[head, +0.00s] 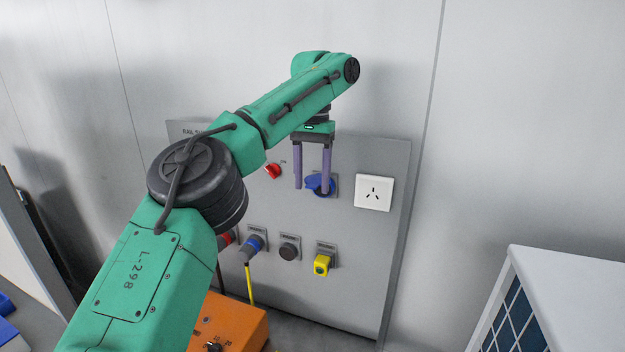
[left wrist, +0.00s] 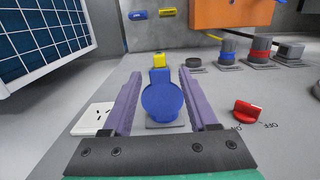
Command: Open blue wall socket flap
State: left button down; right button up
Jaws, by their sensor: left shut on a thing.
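The blue wall socket flap (head: 316,184) is a round blue lid on a grey plate on the wall panel. In the left wrist view the flap (left wrist: 162,103) sits between my two purple fingers, with its round face towards the camera. My left gripper (head: 312,188) reaches down from above to the flap, and one finger covers part of it in the head view. My right gripper is not in view.
A white outlet (head: 374,193) is right of the flap, and a red switch (head: 273,171) is left of it. Below are a blue-collared plug (head: 252,247), a dark round cap (head: 289,252) and a yellow connector (head: 321,265). An orange box (head: 228,322) stands lower left.

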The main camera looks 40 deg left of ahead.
pick_arm(q)
jog(key=shift+f, duration=0.15)
jog(key=shift+c, duration=1.8)
grip_release()
jog(key=shift+o, duration=1)
